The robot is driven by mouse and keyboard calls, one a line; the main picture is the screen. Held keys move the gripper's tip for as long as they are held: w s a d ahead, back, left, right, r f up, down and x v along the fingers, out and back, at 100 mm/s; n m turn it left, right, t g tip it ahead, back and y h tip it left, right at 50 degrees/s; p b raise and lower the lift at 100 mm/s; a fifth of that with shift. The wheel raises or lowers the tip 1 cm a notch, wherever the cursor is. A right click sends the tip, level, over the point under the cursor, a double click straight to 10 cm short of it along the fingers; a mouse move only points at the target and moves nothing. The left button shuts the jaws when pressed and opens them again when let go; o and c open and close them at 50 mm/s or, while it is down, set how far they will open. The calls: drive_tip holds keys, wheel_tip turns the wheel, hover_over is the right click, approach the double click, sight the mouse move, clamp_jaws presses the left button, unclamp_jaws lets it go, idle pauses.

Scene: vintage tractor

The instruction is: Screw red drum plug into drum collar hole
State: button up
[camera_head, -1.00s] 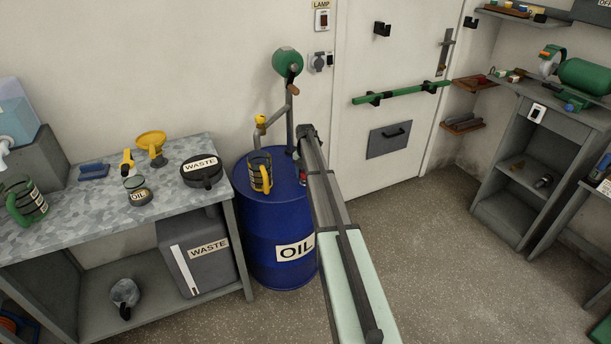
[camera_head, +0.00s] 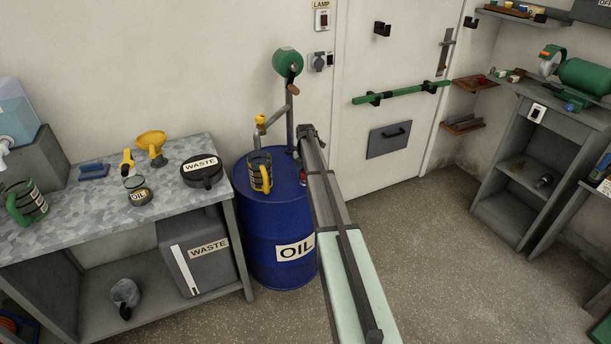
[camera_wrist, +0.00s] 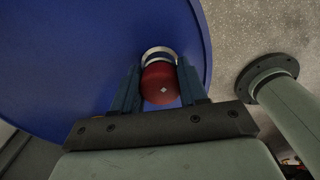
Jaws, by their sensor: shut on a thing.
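The blue oil drum (camera_head: 270,240) stands on the floor beside the bench, and its blue top also fills much of the wrist view (camera_wrist: 60,70). The red drum plug (camera_wrist: 159,84) is between the two fingers of my gripper (camera_wrist: 159,86), which is shut on it. A pale ring, the drum collar (camera_wrist: 158,51), shows just beyond the plug near the drum's rim. The plug overlaps the collar in view; I cannot tell how deep it sits. In the head view my arm hides most of the gripper, with a small bit of red (camera_head: 303,179) showing beside it.
A yellow-handled jug (camera_head: 260,172) stands on the drum top, next to a pump with a green head (camera_head: 287,63). The bench (camera_head: 110,215) at left holds funnels, cans and a waste pan (camera_head: 201,171).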

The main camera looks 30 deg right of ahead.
drive_tip(key=shift+m, duration=0.6)
drive_tip(key=shift+m, duration=0.9)
drive_tip(key=shift+s+m, duration=0.1)
drive_tip(key=shift+m, duration=0.7)
drive_tip(key=shift+m, duration=0.9)
